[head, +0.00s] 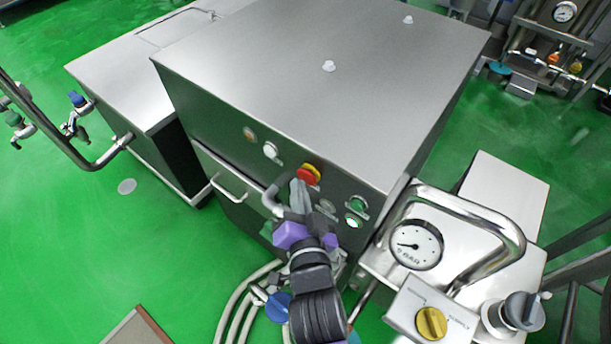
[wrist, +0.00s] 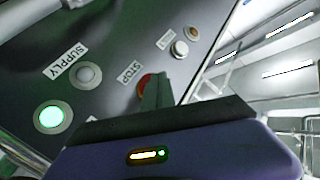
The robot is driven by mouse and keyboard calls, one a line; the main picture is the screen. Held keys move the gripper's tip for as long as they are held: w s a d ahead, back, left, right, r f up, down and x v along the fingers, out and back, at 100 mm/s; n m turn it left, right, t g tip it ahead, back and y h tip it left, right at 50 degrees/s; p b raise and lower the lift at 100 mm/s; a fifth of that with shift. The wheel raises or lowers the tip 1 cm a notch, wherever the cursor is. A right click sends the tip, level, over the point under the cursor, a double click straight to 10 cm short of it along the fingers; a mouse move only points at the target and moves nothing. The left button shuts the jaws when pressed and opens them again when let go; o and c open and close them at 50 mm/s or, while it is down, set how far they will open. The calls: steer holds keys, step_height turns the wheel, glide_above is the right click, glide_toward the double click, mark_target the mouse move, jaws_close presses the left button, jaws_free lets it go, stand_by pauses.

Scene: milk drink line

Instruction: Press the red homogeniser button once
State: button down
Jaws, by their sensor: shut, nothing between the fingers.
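The red button (head: 309,173) with a yellow surround sits on the front panel of the steel homogeniser cabinet (head: 320,60). In the wrist view the red button (wrist: 146,86) is partly hidden behind my fingers, next to a label reading STOP (wrist: 130,72). My gripper (head: 299,188) is shut and empty, with its tips just below and in front of the red button. In the wrist view my gripper (wrist: 158,84) overlaps the button's edge; I cannot tell whether it touches.
A pressure gauge (head: 415,245) and bent pipe (head: 480,205) stand close at right. A door handle (head: 228,188) protrudes at left.

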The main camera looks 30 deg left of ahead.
steer(key=shift+w, duration=0.5)
stand_by(0.4)
steer(key=shift+s, duration=0.9)
steer(key=s+b, duration=0.3)
steer(key=s, duration=0.2)
steer(key=shift+a, duration=0.2)
stand_by(1.0)
